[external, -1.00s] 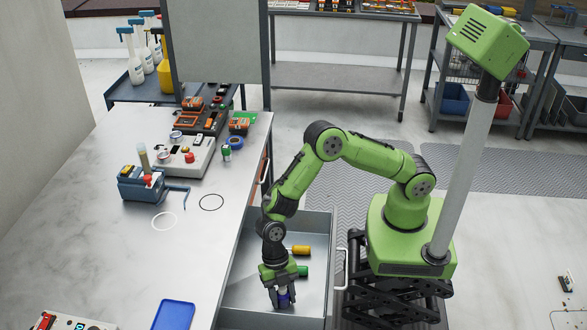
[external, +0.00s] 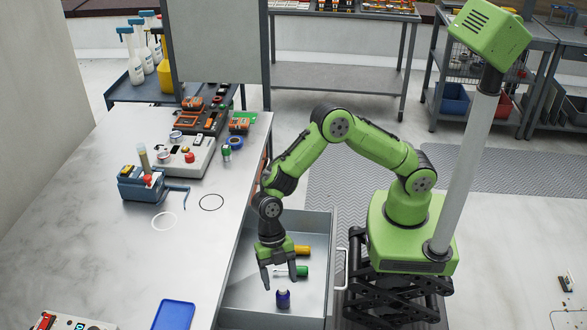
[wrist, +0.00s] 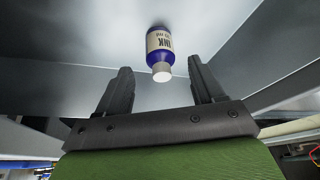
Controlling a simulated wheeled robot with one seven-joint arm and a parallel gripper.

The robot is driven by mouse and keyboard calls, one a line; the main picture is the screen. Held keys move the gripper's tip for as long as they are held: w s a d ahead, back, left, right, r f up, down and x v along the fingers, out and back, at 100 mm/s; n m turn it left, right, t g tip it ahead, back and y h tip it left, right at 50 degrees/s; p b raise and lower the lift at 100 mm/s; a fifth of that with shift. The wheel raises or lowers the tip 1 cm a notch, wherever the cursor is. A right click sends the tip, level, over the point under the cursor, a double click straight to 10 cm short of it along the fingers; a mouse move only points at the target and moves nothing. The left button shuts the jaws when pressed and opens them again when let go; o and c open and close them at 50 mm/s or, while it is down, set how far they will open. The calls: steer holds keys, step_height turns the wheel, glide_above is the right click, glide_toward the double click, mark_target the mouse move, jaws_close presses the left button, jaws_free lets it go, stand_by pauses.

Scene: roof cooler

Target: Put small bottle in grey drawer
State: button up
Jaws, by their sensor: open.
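The small bottle (external: 283,299) is dark blue and stands on the floor of the open grey drawer (external: 245,298), near its front part in the external view. In the wrist view the bottle (wrist: 161,52) shows a white cap and a cream label reading INK. My gripper (external: 279,284) is open and empty above the drawer, a little above the bottle and apart from it. In the wrist view my gripper (wrist: 158,80) has its fingers spread, with the bottle's cap just beyond the gap between them.
A yellow-orange-handled tool (external: 301,251) and a green-handled tool (external: 302,271) lie in the drawer behind the bottle.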

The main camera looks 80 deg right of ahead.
steer(key=p+v, duration=0.1)
steer(key=v, duration=0.4)
steer(key=shift+d+r, duration=0.15)
steer(key=shift+r, duration=0.25)
steer(key=shift+w, duration=0.1)
steer(key=s+d+r+m+t+h, duration=0.2)
steer(key=s+d+r+m+t, duration=0.25)
steer(key=d+r+m, duration=0.7)
steer(key=s+d+r+m+t+h, duration=0.1)
steer(key=s+d+r+m, duration=0.2)
steer(key=s+d+m, duration=0.3)
steer(key=s+d+r+m+t+h, duration=0.1)
steer(key=s+d+r+m+t, duration=0.1)
steer(key=s+d+r+m, duration=0.2)
steer(key=s+d+m, duration=0.2)
steer(key=s+d, duration=0.2)
steer(key=s, duration=0.2)
steer(key=shift+d, duration=0.2)
steer(key=shift+r, duration=0.2)
